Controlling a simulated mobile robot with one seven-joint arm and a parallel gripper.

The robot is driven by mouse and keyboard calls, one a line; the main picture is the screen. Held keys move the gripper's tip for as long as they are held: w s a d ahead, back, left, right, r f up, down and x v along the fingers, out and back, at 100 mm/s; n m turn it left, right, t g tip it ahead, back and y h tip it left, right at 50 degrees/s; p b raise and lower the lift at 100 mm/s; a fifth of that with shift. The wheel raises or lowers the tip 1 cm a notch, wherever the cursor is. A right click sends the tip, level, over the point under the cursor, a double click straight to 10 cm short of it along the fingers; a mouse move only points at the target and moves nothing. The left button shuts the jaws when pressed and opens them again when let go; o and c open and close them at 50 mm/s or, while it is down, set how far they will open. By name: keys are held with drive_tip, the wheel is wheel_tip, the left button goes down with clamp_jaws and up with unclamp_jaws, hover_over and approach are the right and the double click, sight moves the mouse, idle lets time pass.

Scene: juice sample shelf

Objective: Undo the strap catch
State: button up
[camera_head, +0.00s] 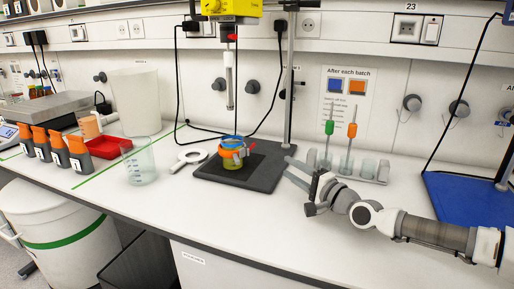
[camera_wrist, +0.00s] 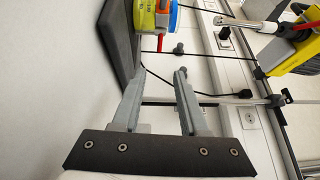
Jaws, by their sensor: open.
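A small jar (camera_head: 232,163) with yellowish contents stands on the dark stand base. It has a blue rim and an orange band, with a red and grey catch (camera_head: 241,153) on its right side. Whether the catch is latched is too small to tell. My gripper (camera_head: 288,168) is open and empty, to the right of the jar and apart from it, pointing left. In the wrist view the jar (camera_wrist: 145,16) is cut off at the top edge, and a red part (camera_wrist: 160,42) hangs at its side. The open fingers (camera_wrist: 160,70) have nothing between them.
The stand base (camera_head: 215,178) carries an upright rod (camera_head: 290,80) behind the jar. A rack (camera_head: 345,168) with green and orange-topped tools stands behind my gripper. The bench front is clear.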

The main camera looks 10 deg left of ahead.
sight(253, 145)
drive_tip(key=b+x, duration=0.2)
drive_tip(key=x, duration=1.5)
drive_tip(key=shift+a+b, duration=0.15)
drive_tip(key=shift+b, duration=0.25)
clamp_jaws()
